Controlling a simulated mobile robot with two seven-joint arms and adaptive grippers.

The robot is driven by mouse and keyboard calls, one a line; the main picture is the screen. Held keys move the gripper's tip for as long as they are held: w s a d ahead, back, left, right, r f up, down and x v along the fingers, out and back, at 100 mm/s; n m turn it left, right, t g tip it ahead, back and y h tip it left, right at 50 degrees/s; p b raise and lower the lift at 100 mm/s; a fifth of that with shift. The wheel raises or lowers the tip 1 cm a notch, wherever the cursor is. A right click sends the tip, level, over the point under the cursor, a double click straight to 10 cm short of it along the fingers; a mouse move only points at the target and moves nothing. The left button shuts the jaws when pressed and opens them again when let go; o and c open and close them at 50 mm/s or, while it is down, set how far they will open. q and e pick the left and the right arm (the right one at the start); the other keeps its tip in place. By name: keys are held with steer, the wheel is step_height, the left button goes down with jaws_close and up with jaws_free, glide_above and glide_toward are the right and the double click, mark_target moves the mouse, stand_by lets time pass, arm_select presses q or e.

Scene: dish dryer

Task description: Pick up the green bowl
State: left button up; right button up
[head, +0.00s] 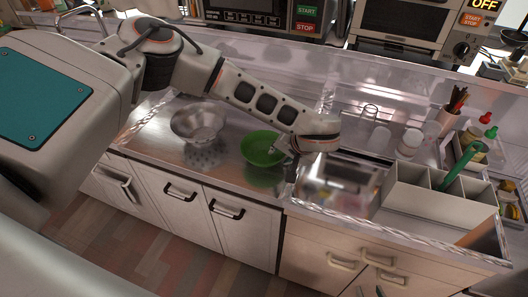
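The green bowl (259,149) is on the steel counter, between the colander and the sink. My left gripper (284,149) reaches down from the upper right of the bowl, its fingers at the bowl's right rim. The fingers are small and partly overlap the rim, so I cannot tell whether they grip it. Small dark tips at the bottom edge may belong to my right gripper (370,291). Too little of it shows to tell its state.
A steel colander (198,122) stands left of the bowl. Right of it are a sink (338,183) and a grey divided rack (428,200) holding a green-handled item. White cups and bottles stand behind. The counter's front edge runs above white cabinets (180,215).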

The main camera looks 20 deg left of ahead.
arm_select(q)
steer(key=shift+f, duration=0.1)
jaws_close()
stand_by(0.3)
